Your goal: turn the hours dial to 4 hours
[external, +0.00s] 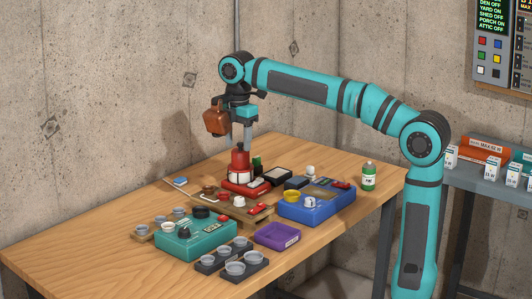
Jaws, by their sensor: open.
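My gripper (240,146) points straight down over the wooden table. Its two grey fingers are apart, just above or beside the top of a red device (241,160) with a pale band and a red base. I cannot tell whether they touch it. I cannot tell for sure which knob is the hours dial. A white knob (310,202) sits on a blue box (318,214) to the right. Dial markings are too small to read.
Several grey cups stand in a dark tray (229,271) in front. A purple tray (277,236) lies beside it. A green-and-white bottle (368,176) stands at the table's right. A brown block-like thing (215,120) shows beside my wrist. The table's left part is clear.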

